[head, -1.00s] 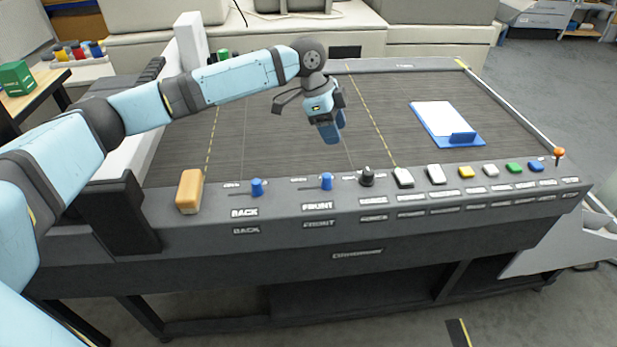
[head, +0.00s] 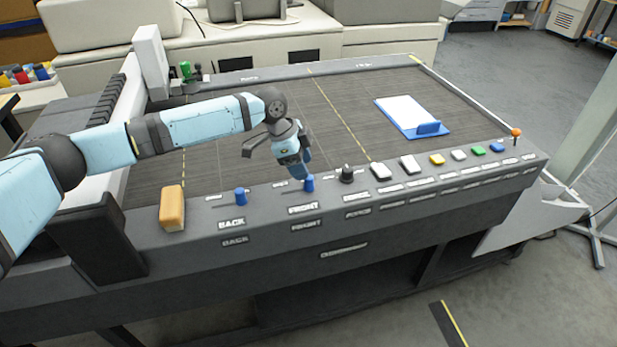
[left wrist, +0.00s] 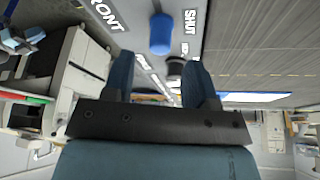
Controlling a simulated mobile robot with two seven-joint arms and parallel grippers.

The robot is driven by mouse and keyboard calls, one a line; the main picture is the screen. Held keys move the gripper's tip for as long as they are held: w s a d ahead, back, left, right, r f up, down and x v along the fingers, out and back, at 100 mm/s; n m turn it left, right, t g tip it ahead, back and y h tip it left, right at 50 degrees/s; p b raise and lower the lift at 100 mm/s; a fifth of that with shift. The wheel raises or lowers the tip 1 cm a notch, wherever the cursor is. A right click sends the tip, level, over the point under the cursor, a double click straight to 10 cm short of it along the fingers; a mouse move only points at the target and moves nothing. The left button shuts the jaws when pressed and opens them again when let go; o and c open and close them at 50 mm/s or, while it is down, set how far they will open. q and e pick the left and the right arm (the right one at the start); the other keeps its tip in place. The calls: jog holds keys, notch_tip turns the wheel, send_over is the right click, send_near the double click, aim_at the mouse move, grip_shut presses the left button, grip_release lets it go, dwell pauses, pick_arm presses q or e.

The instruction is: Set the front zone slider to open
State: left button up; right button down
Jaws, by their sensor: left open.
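The front zone slider's blue knob (head: 309,183) stands above the FRONT label (head: 303,209) on the table's dark front panel. It also shows in the left wrist view (left wrist: 160,35), with the word SHUT printed beside it. My left gripper (head: 298,174) is open and points down just behind and left of the knob in the head view. In the left wrist view its two fingers (left wrist: 160,80) are apart, with nothing held between them. The knob appears beyond the fingertips; I cannot tell whether they touch it. My right gripper is not in view.
The BACK slider's blue knob (head: 241,196) is to the left, with an orange block (head: 172,208) beyond it. A black knob (head: 347,174) is close on the right, followed by several coloured buttons. A blue clipboard (head: 442,132) lies on the table; the surface around it is clear.

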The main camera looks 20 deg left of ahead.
aim_at(309, 182)
pick_arm(q)
jog(key=x, duration=0.5)
jog(key=shift+r, duration=0.1)
